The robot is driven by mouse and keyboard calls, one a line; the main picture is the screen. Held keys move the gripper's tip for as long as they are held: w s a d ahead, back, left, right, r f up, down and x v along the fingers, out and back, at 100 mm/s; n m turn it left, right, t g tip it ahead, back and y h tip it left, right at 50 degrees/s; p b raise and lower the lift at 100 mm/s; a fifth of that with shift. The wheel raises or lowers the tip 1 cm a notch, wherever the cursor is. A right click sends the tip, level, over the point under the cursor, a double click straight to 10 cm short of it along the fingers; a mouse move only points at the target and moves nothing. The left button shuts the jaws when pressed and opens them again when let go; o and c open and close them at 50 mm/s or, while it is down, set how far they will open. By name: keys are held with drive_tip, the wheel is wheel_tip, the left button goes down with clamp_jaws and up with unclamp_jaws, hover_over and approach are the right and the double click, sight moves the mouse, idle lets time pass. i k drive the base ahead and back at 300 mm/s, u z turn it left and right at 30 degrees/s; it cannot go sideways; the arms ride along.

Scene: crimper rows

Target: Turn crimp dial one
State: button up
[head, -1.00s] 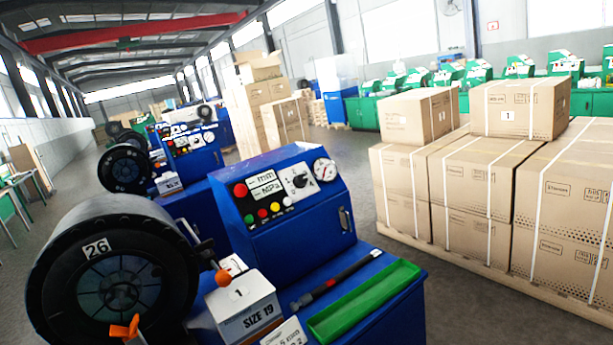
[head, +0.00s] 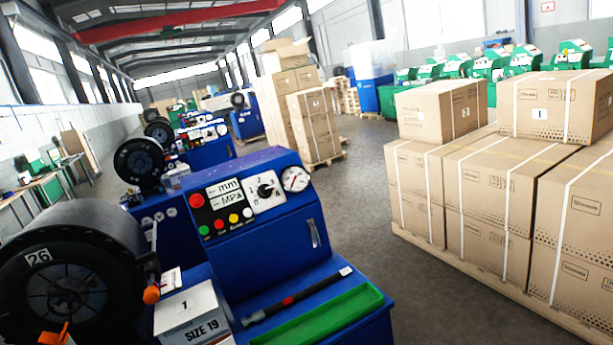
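The nearest blue crimper (head: 262,235) stands left of centre in the head view. Its sloped panel carries a black crimp dial (head: 265,190) on a white plate. A round gauge (head: 295,178) sits to the right of the dial. A red button, mm and MPa labels and several small coloured buttons sit to its left. A white box marked 1 and SIZE 19 (head: 190,315) stands in front of the panel, beside the black crimping head marked 26 (head: 70,285). My gripper does not show in this view.
A green tray (head: 318,318) and a black-and-red hand tool (head: 297,297) lie on the machine's ledge. Strapped cartons on a pallet (head: 440,250) stand to the right. Open grey floor (head: 365,175) runs between them and the crimper row. More crimpers (head: 140,160) stand behind.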

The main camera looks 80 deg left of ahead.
sight(264, 190)
drive_tip(key=i, duration=2)
drive_tip(key=u, duration=3.25)
drive_tip(key=i, duration=1.05)
drive_tip(key=u, duration=0.05)
